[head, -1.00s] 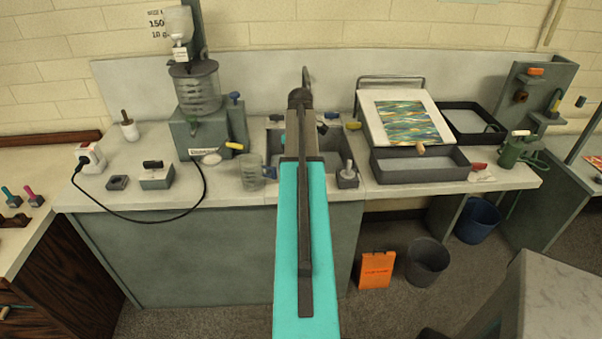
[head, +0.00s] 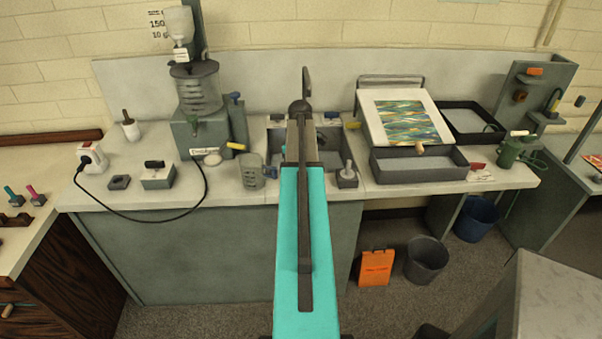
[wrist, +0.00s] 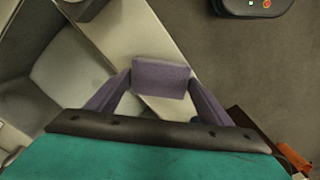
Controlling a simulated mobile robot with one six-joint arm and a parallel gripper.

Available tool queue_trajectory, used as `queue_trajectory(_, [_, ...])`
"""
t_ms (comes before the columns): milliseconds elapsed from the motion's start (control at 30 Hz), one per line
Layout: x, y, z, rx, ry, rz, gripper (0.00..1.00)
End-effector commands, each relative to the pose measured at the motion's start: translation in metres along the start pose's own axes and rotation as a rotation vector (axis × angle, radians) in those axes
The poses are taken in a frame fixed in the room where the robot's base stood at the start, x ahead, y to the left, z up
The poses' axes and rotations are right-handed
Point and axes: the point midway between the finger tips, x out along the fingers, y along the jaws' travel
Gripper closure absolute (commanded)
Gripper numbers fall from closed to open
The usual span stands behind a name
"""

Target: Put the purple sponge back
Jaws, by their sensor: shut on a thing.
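The purple sponge (wrist: 160,78) shows in the wrist view as a small block between the two fingertips of my gripper (wrist: 158,88). My gripper is shut on it and holds it in front of the palm. Behind the sponge, the wrist view shows a pale strip like a counter edge, with a grey basin to the left and grey floor to the right. In the head view my own arm hides the gripper and the sponge. The arm reaches out toward the sink (head: 273,148) in the counter.
A clear jug (head: 251,171) and a dark block holder (head: 347,179) stand on either side of my arm. Dark trays (head: 420,168) and a marbled sheet (head: 407,121) are to the right. A rack (head: 540,85) with an orange block stands far right. Bins (head: 427,260) stand on the floor.

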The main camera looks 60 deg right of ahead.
Motion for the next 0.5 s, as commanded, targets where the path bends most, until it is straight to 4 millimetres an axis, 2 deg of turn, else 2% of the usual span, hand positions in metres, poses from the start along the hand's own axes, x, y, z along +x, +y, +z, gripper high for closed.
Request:
queue_trajectory(200, [0.0031,0.0001,0.0001,0.000,0.000,0.000,0.35])
queue_trajectory(233, [0.0032,0.0002,0.0001,0.000,0.000,0.000,0.25])
queue_trajectory(333, [0.0027,0.0002,0.0001,0.000,0.000,0.000,0.08])
queue_trajectory(500, [0.0027,0.0003,0.0002,0.000,0.000,0.000,0.08])
